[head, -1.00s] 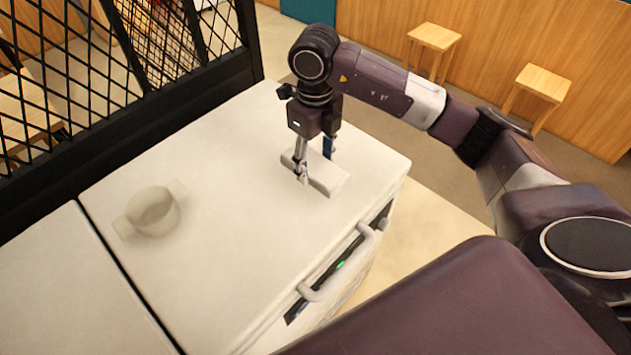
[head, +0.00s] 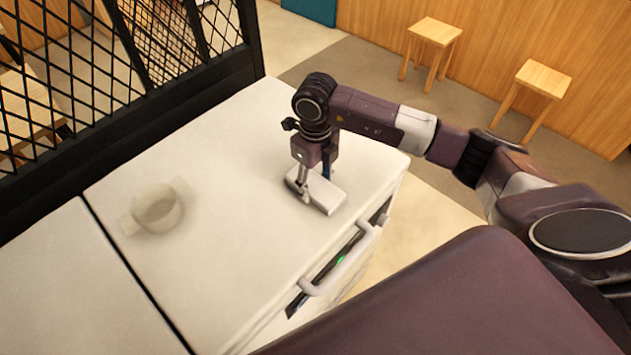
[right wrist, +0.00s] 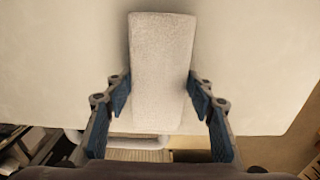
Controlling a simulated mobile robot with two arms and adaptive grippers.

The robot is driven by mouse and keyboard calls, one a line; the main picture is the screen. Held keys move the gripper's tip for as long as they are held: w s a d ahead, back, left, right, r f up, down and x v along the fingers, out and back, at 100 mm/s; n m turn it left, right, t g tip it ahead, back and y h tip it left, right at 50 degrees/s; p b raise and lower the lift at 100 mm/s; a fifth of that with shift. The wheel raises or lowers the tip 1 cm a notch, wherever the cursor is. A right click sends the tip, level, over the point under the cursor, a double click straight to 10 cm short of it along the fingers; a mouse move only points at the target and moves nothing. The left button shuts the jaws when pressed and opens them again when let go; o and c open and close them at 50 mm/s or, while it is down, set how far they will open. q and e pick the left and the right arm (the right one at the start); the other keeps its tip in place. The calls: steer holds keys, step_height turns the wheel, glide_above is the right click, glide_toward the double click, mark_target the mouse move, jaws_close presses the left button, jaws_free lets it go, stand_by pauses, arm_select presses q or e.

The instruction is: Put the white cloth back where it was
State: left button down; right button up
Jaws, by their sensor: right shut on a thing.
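The white cloth (head: 329,198) is a folded, flat oblong near the right edge of the white counter top (head: 240,245). My right gripper (head: 316,186) points down over it, with one finger on either side. In the right wrist view the cloth (right wrist: 161,55) lies lengthwise between the blue finger pads of the gripper (right wrist: 160,90). The gripper is shut on the near part of the cloth. The cloth is at or very close to the counter surface; a small gap beneath cannot be ruled out. My left gripper is out of view.
A pale cup with handles (head: 158,208) stands on the counter to the left. A black mesh partition (head: 120,75) borders the back left. A handle (head: 340,262) sticks out from the counter's front. The middle of the counter top is clear. Wooden stools (head: 433,35) stand beyond.

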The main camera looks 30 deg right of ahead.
mark_target(316, 184)
steer(key=o, duration=1.1)
steer(key=shift+r, duration=0.1)
step_height(316, 184, up, 12)
steer(key=b, duration=0.2)
